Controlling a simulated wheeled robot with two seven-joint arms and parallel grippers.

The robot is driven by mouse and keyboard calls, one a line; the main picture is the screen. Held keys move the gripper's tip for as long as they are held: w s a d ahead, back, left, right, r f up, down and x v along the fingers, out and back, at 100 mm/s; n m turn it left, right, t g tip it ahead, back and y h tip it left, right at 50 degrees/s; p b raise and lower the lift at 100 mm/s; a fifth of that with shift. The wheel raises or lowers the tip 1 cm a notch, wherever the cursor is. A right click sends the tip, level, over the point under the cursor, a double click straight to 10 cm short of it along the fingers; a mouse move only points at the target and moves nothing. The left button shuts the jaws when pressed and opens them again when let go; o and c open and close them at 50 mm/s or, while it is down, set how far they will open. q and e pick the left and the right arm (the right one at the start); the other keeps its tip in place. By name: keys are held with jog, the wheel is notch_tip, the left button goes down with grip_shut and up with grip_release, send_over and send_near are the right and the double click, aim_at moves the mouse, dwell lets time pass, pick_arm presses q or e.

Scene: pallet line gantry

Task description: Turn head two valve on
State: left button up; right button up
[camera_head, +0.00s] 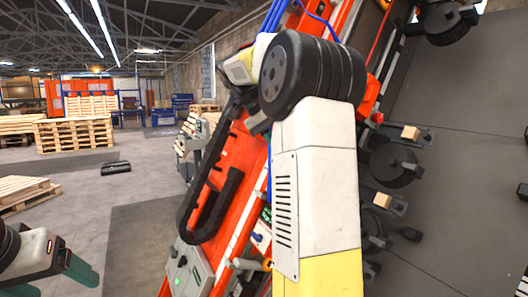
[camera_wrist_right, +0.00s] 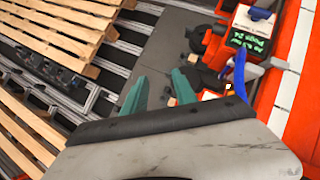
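In the right wrist view, my right gripper (camera_wrist_right: 163,80) shows two teal fingers apart, with nothing between them. Right of it is a box with a lit green display (camera_wrist_right: 245,40). A blue handle-like part (camera_wrist_right: 258,13) sits on top of the box, and a blue hose (camera_wrist_right: 240,78) runs below it. In the head view, a small blue part (camera_head: 257,237) shows on the orange gantry. I cannot tell which part is the head two valve. My left gripper (camera_head: 82,268) is at the lower left, away from the gantry; its finger gap is unclear.
The orange gantry beam (camera_head: 232,165) carries a black cable chain (camera_head: 207,220) and a grey control box (camera_head: 188,272). My white and yellow arm covers its middle. Wooden pallets (camera_head: 75,134) stand at the back left. Pallet slats (camera_wrist_right: 62,32) lie left of my right gripper. Open floor is left.

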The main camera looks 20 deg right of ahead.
jog(key=w+d+f+t+h, duration=0.1)
jog(key=w+t+h, duration=0.25)
jog(key=w, duration=1.05)
jog(key=shift+h, duration=0.25)
jog(key=x, duration=0.8)
jog(key=shift+s, duration=0.1)
grip_shut()
